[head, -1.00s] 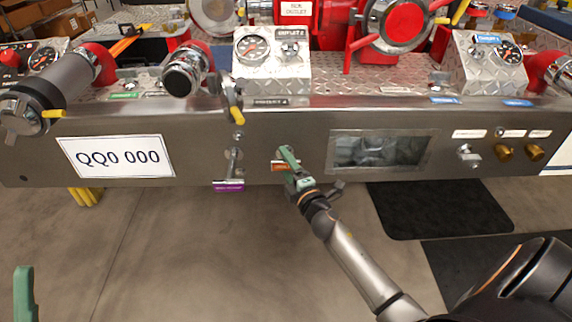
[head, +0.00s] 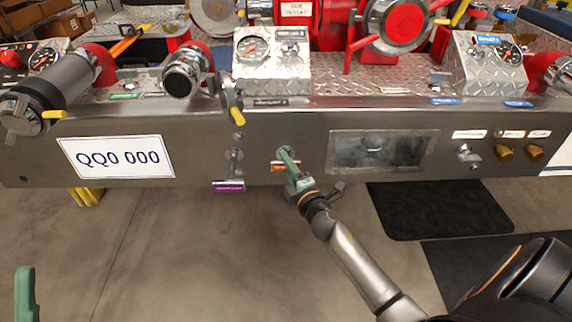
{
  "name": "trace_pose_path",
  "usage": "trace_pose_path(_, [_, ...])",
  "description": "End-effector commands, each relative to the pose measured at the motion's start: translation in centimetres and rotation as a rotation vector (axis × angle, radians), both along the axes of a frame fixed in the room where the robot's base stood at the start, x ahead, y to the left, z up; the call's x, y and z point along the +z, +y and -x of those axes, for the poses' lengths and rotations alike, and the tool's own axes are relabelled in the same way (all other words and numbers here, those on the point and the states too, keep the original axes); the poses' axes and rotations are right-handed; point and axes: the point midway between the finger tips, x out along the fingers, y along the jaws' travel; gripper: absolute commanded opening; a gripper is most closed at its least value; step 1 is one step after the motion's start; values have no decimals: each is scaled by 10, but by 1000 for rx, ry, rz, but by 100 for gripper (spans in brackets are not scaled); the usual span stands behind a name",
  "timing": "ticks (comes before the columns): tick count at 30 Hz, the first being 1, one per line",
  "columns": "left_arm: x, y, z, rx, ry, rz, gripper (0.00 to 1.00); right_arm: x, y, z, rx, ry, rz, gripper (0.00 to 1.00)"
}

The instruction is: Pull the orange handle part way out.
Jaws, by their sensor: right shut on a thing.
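The orange handle (head: 279,167) is on the front of the steel bumper panel, just right of the purple-labelled handle. Only a small orange strip of it shows; the rest is hidden by my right gripper. My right gripper (head: 287,158), with green fingers, reaches up from the lower right and is shut on the orange handle. How far the handle stands out from the panel is hard to tell. A green finger of my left gripper (head: 25,295) shows at the lower left edge, far from the panel; its opening cannot be judged.
The purple handle (head: 229,186) hangs close to the left of my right gripper. A dark window (head: 380,151) and several knobs lie to the right. A yellow-tipped lever (head: 236,113) is above. The floor (head: 180,250) below is open, with a black mat (head: 440,208) at right.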

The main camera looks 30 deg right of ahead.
Motion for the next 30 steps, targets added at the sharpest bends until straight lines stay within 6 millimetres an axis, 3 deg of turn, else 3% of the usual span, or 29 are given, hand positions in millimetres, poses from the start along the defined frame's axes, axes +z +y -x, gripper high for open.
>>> trace_pose_path(30, [1,0,0,2,-1,-2,50,-1,4,7,1,3,-1,0])
